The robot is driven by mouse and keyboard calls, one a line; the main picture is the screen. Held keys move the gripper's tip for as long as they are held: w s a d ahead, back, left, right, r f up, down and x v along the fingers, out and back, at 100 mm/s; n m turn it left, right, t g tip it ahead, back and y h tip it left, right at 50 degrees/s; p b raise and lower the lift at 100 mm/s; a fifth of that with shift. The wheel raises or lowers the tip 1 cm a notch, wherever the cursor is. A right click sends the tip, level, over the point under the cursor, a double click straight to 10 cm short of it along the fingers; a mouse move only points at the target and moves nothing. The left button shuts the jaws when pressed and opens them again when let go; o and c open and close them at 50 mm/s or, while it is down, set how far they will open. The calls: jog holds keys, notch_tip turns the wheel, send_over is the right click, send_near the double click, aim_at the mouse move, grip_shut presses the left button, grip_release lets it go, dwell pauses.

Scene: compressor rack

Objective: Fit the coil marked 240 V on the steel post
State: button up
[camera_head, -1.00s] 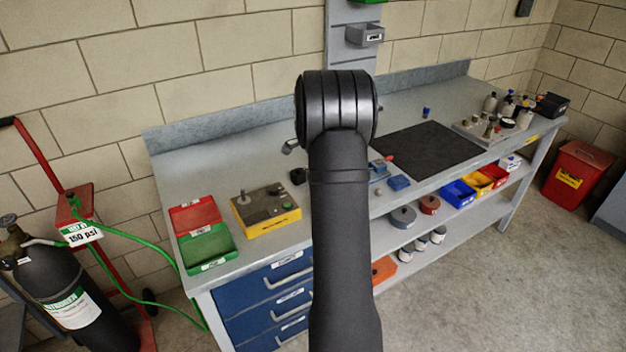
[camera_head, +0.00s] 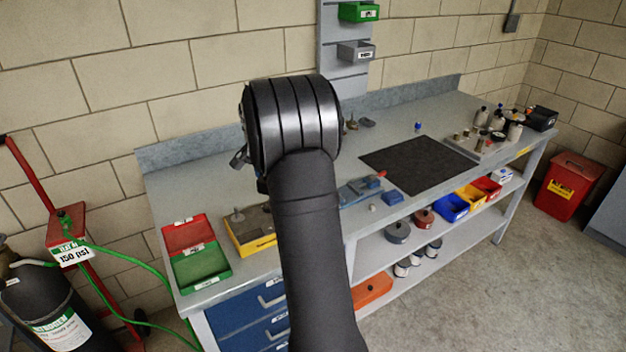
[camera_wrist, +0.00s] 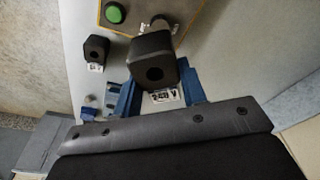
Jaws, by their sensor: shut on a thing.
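In the wrist view, my gripper (camera_wrist: 160,92) is shut on a black coil (camera_wrist: 154,70) with a round hole facing the camera. Its white label reads 240 V (camera_wrist: 165,96). A second, smaller-looking black coil (camera_wrist: 97,47) with an unreadable white label lies to the left. The steel post (camera_head: 237,215) stands on a yellow-sided box (camera_head: 256,245) in the head view. In the wrist view, a metallic shape behind the held coil may be the post; I cannot tell whether they touch. My arm hides the gripper and coil in the head view.
A green button (camera_wrist: 115,12) is on the box. A red and green tray (camera_head: 197,262) lies left of the box. A blue vise-like tool (camera_head: 360,190) and a black mat (camera_head: 418,164) lie to the right. The bench's back left is clear.

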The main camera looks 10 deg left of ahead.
jog(key=shift+s+a+f+n+y, duration=0.1)
jog(key=shift+s+a+f+n, duration=0.5)
jog(key=shift+a, duration=0.85)
jog(key=shift+s+a+f+n+y, duration=0.1)
jog(key=shift+s+a+f+n, duration=0.55)
jog(key=shift+a, duration=0.8)
jog(key=shift+s+a+f+n+y, duration=0.1)
jog(key=shift+s+a+f+n, duration=0.2)
jog(key=shift+s+a+n, duration=0.65)
jog(key=shift+a+f+m, duration=0.15)
jog(key=shift+a+m, duration=0.15)
jog(key=shift+a, duration=0.15)
jog(key=shift+f, duration=0.5)
jog(key=shift+f, duration=1.35)
jog(key=shift+f, duration=0.4)
